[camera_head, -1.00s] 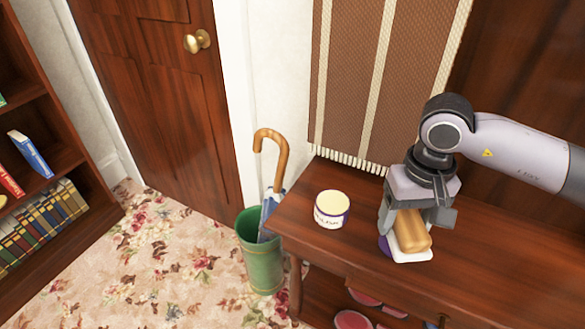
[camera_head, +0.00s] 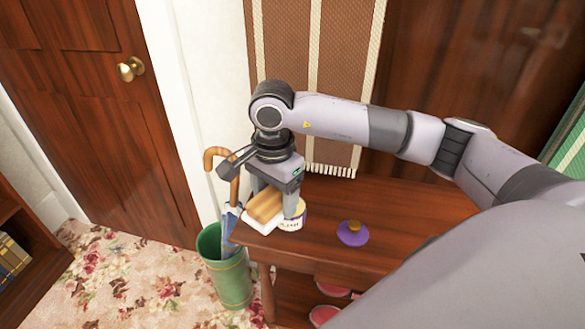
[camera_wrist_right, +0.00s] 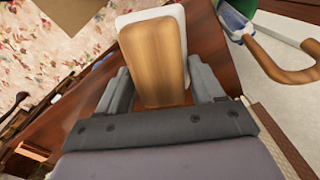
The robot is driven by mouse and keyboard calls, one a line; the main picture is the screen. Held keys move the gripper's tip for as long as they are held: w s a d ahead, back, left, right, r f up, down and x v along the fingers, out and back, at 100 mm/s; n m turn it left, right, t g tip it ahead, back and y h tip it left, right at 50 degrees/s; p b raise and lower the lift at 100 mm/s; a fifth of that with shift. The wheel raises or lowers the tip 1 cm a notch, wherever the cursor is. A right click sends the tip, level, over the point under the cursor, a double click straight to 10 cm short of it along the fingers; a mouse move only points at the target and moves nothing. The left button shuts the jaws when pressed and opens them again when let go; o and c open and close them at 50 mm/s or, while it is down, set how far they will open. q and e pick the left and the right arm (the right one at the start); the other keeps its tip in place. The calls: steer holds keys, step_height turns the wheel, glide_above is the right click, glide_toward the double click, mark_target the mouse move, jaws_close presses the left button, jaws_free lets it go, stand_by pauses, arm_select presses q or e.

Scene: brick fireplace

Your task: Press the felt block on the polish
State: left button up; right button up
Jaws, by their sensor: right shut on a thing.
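The felt block (camera_head: 264,206) has a tan wooden back and a white felt underside. My right gripper (camera_head: 274,203) is shut on its wooden back, felt side down. The right wrist view shows the block (camera_wrist_right: 154,62) between both fingers (camera_wrist_right: 161,88). The polish (camera_head: 291,223) is a small labelled tin with a cream top, near the table's left end. The block and one finger partly cover it. The block overlaps the tin's left side in the picture; I cannot tell whether they touch. My left gripper is out of view.
A purple disc with a gold knob (camera_head: 353,233) lies on the wooden table (camera_head: 400,225), right of the tin. A green bin (camera_head: 229,275) holding an umbrella (camera_head: 217,160) stands at the table's left end. Striped fabric hangs behind. The tabletop right of the disc is clear.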

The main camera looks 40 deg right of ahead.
steer(key=m, duration=0.2)
steer(key=d+m, duration=0.1)
steer(key=m, duration=0.1)
steer(key=w+m+p, duration=0.1)
steer(key=m, duration=0.2)
steer(key=shift+d+r, duration=0.35)
steer(key=shift+r, duration=0.05)
steer(key=m, duration=0.2)
steer(key=d+m+p, duration=0.1)
steer(key=m, duration=0.1)
steer(key=shift+w+d+r, duration=0.1)
steer(key=shift+w, duration=0.1)
steer(key=d+f+m+b, duration=0.1)
steer(key=m, duration=0.2)
steer(key=d+f+m+b, duration=0.1)
steer(key=f+m, duration=0.1)
steer(key=m, duration=0.2)
steer(key=d+f+m+b, duration=0.1)
steer(key=f+m, duration=0.1)
steer(key=m, duration=0.1)
steer(key=shift+w+f+m, duration=0.25)
steer(key=shift+m, duration=0.05)
steer(key=shift+f, duration=0.3)
steer(key=shift+f+b, duration=0.2)
steer(key=shift+b, duration=0.1)
